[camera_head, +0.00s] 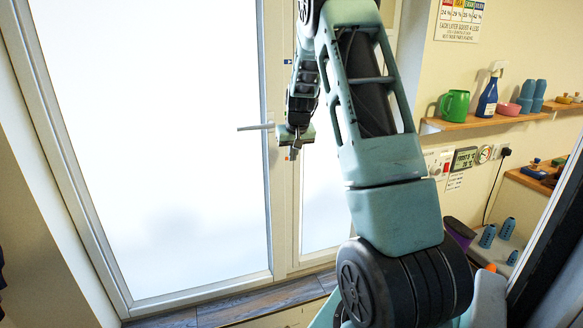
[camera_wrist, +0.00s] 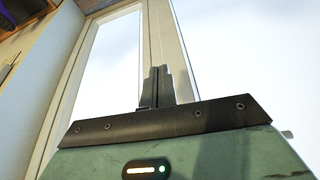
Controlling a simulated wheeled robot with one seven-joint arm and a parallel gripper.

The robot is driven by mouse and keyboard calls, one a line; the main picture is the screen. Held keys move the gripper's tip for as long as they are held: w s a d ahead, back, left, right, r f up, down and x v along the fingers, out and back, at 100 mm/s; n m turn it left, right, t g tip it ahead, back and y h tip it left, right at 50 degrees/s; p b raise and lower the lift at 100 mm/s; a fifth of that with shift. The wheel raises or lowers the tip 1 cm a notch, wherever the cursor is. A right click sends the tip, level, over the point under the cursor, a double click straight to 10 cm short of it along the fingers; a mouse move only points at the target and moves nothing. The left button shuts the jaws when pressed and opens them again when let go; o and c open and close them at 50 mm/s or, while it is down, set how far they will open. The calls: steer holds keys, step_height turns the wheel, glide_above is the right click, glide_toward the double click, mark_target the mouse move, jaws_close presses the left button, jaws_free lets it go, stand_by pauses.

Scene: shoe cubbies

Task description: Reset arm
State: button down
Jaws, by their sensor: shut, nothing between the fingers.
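My gripper (camera_head: 292,153) hangs from my raised arm in front of the white-framed glass door in the head view. In the wrist view its two dark fingers (camera_wrist: 157,86) stand side by side, shut with nothing between them. The door handle (camera_head: 256,127) sticks out to the left just beside my wrist in the head view. I cannot tell whether my gripper touches the handle. My forearm and elbow fill the middle and right of the head view and hide part of the door and wall.
A wooden shelf (camera_head: 485,122) on the right wall holds a green mug (camera_head: 456,105), a blue spray bottle (camera_head: 488,97), a pink bowl (camera_head: 509,109) and blue cups (camera_head: 533,93). Below are wall panels and a lower shelf with blue items (camera_head: 487,236). The space before the left glass pane (camera_head: 150,130) is clear.

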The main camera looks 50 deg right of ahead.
steer(key=shift+v, duration=0.95)
